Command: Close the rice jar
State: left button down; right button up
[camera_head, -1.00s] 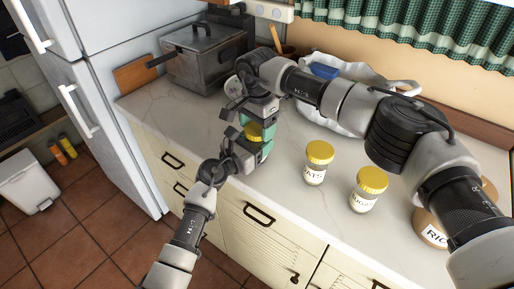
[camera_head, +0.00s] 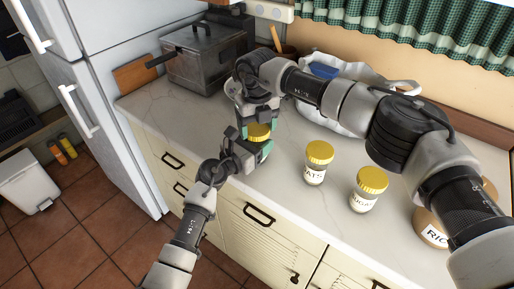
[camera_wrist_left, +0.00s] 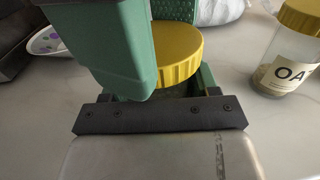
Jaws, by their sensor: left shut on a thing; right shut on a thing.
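A yellow lid (camera_head: 258,131) is over a glass jar between my two grippers, above the counter's front part. It also shows in the left wrist view (camera_wrist_left: 182,50). The jar's body and label are mostly hidden. My left gripper (camera_head: 262,152) is shut on the jar below the lid. My right gripper (camera_head: 257,125) comes from above and is shut on the lid, one finger on its near side and one on its far side. I cannot tell whether the lid sits flush. A tan container labelled "RIC" (camera_head: 434,236) stands at the right, partly behind my right arm.
Two yellow-lidded jars, oats (camera_head: 315,172) and another labelled one (camera_head: 363,198), stand right of my grippers. A metal pot (camera_head: 205,62) and a white bag (camera_head: 345,115) are behind. The marble counter (camera_head: 160,105) is clear at left.

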jog(key=m, duration=0.7)
jog(key=o, duration=1.1)
jog(key=shift+r, duration=0.15)
notch_tip(320, 180, up, 12)
pick_arm(q)
jog(key=shift+c, duration=0.9)
grip_release()
jog(key=shift+s+a, duration=0.1)
jog(key=shift+a, duration=0.05)
jog(key=v, duration=1)
jog(key=shift+s+a, duration=0.15)
jog(key=shift+s, duration=0.1)
pick_arm(e)
jog(key=shift+f, duration=0.2)
